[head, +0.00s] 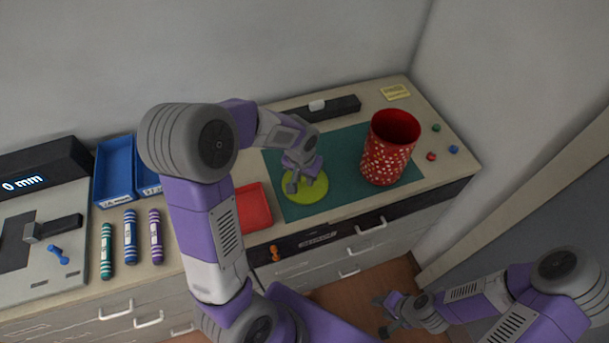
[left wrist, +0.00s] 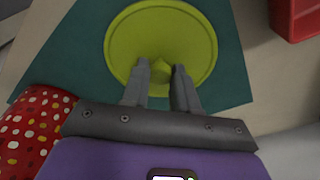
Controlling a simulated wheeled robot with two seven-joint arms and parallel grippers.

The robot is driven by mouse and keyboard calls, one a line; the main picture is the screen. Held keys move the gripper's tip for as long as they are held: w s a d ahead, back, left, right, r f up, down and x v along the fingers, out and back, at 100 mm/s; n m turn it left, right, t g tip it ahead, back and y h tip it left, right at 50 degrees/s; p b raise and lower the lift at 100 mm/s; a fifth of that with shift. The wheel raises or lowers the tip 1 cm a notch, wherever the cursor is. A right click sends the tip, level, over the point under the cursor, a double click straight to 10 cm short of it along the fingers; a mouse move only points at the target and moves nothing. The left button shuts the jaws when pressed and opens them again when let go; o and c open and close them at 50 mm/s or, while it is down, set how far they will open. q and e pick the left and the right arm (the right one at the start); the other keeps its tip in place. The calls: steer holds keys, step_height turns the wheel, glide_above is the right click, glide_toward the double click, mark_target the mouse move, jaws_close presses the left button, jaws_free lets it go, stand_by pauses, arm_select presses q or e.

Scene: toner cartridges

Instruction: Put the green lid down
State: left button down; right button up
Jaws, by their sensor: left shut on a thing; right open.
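The green lid (head: 308,191) is a round yellow-green disc over the front left part of the teal mat (head: 344,172). My left gripper (head: 300,184) is above it and shut on its central knob. In the left wrist view the lid (left wrist: 190,38) lies flat-looking beyond the fingers, and the knob shows between the two fingertips (left wrist: 165,85). I cannot tell whether the lid touches the mat. My right gripper (head: 385,315) is open and empty, low in front of the drawers, away from the counter.
A red polka-dot canister (head: 385,160), open at the top, stands on the mat's right part. A red tray (head: 253,207) is left of the lid. Blue bins (head: 115,170), striped cartridges (head: 130,237) and a gauge (head: 40,235) are further left. Small pegs (head: 431,156) lie at the right.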

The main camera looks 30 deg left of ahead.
mark_target(302, 188)
arm_select(q)
steer(key=c, duration=0.9)
jaws_free()
steer(key=shift+f, duration=0.1)
steer(key=shift+o, duration=0.2)
steer(key=shift+r+p, duration=0.3)
steer(key=shift+r, duration=0.05)
step_height(302, 188, up, 12)
steer(key=s+p, duration=0.1)
steer(key=p, duration=0.1)
steer(key=shift+s+f, duration=0.25)
steer(key=shift+s, duration=0.15)
steer(key=shift+d, duration=0.1)
